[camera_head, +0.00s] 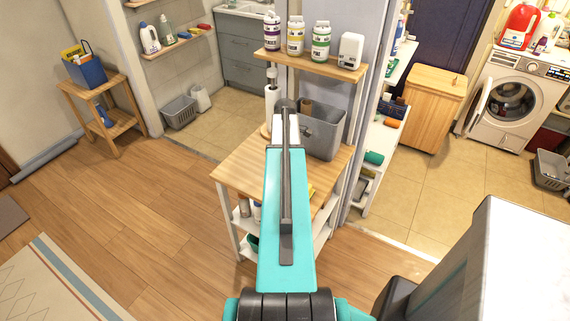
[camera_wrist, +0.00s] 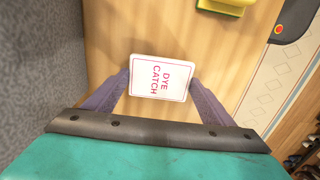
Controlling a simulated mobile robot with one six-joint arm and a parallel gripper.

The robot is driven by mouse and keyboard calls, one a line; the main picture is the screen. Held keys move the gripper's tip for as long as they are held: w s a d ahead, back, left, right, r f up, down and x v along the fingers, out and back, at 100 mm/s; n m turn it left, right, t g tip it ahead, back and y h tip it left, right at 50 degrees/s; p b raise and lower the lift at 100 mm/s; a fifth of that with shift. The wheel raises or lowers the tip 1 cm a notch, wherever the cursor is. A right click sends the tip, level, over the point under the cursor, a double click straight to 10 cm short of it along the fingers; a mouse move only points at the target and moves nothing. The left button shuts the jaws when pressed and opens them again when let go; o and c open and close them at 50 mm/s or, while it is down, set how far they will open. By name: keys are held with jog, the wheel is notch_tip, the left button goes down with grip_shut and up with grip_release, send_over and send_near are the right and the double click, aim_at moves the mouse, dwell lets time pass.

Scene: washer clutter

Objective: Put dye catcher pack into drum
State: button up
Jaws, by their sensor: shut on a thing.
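In the wrist view, my gripper (camera_wrist: 160,82) is shut on the dye catcher pack (camera_wrist: 160,78), a small white box with a red border and red "DYE CATCH" lettering. The pack sits between the two fingertips above a wooden surface. In the head view, my teal arm reaches over the wooden cart and hides the gripper and the pack.
A grey bin (camera_head: 322,133) and a paper roll (camera_head: 272,98) stand on the cart (camera_head: 240,172). A shelf (camera_head: 315,65) with several bottles is above. A wooden cabinet (camera_head: 433,112) stands left of the washer. Tiled floor (camera_head: 445,195) before the washer is clear. A yellow item (camera_wrist: 225,5) lies near the pack.

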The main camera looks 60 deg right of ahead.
jog(key=shift+f, duration=0.65)
jog(key=shift+f, duration=0.1)
jog(key=o, duration=1.1)
jog(key=shift+r, duration=0.25)
notch_tip(320, 180, up, 12)
jog(key=b, duration=0.3)
jog(key=shift+f, duration=0.1)
